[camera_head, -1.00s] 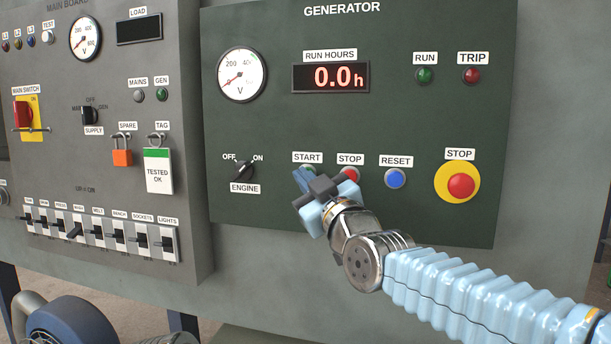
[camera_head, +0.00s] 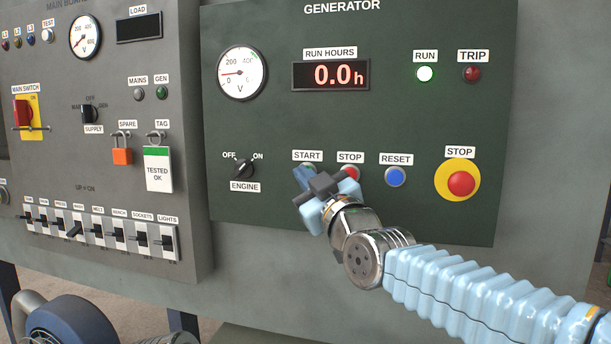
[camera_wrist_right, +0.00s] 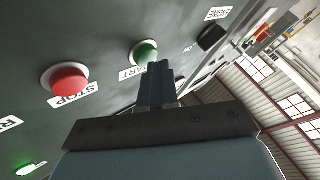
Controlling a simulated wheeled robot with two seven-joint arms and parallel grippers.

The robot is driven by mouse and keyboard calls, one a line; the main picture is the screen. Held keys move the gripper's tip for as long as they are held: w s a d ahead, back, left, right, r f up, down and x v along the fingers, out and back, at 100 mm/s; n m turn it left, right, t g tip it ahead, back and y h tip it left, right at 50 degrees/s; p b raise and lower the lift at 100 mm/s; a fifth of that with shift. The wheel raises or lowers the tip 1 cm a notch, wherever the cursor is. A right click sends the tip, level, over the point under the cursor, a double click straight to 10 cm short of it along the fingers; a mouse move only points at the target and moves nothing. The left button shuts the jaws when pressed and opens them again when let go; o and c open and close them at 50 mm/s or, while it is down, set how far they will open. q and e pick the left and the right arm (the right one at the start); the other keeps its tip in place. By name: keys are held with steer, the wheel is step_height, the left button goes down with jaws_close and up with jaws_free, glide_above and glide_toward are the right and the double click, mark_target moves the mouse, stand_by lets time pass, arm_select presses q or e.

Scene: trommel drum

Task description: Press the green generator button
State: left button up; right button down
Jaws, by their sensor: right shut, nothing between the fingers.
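The green START button (camera_wrist_right: 143,53) sits on the dark generator panel (camera_head: 300,125); in the head view it is mostly hidden behind my right gripper (camera_head: 304,174). My right gripper is shut and empty. In the right wrist view its fingertips (camera_wrist_right: 157,68) lie at the lower edge of the green button; I cannot tell whether they touch it. My left gripper is not in view.
A red STOP button (camera_head: 350,174), a blue RESET button (camera_head: 395,177) and a red emergency STOP (camera_head: 461,184) on a yellow plate lie to the right. The ENGINE switch (camera_head: 243,168) is to the left. The main board (camera_head: 100,160) stands further left.

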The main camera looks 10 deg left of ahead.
steer(key=shift+s, duration=0.6)
steer(key=shift+s+a+b, duration=0.1)
steer(key=shift+s+b, duration=0.55)
steer(key=shift+s, duration=1.85)
